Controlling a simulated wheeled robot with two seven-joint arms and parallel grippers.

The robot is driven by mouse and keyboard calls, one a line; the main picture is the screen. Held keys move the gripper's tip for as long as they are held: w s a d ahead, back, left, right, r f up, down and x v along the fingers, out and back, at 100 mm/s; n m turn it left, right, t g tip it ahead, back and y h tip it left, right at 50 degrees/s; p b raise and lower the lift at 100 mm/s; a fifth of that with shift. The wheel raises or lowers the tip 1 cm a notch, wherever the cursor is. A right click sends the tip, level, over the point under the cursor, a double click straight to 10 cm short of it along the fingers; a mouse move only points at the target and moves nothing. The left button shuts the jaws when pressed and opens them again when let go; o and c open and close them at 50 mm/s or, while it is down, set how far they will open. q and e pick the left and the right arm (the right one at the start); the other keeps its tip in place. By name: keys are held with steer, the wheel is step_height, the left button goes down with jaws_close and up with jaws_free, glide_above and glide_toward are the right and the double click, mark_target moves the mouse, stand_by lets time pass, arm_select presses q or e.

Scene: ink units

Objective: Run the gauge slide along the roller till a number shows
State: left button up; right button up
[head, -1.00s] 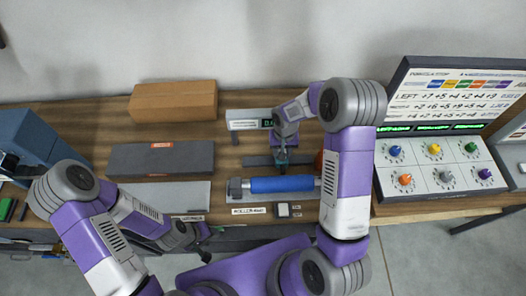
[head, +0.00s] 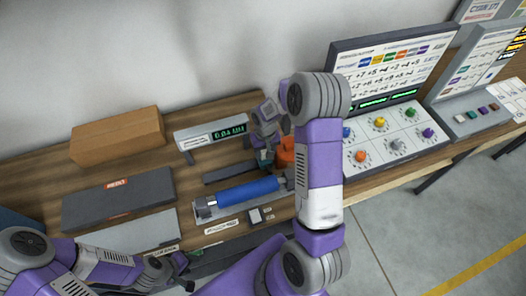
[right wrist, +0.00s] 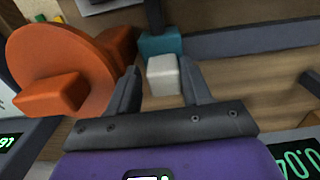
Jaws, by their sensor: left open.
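The blue roller (head: 248,190) lies on a grey stand on the bench. Behind it a grey readout (head: 212,134) shows 0.04 MM in green. In the right wrist view a teal block (right wrist: 160,45) and a small pale block (right wrist: 163,75) look like the gauge slide. My right gripper (right wrist: 160,80) points down behind the roller, one finger on each side of the pale block; a thin gap shows at its left, and whether it grips is unclear. My left gripper (head: 180,270) is open and empty, low, in front of the bench edge.
An orange wheel (right wrist: 65,70) stands close beside the right gripper. A cardboard-brown box (head: 117,136) and dark grey block (head: 118,200) lie at left. A knob panel (head: 390,140) stands at right. A small switch box (head: 255,216) sits before the roller.

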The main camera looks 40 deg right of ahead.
steer(key=shift+o, duration=1)
steer(key=shift+d, duration=0.1)
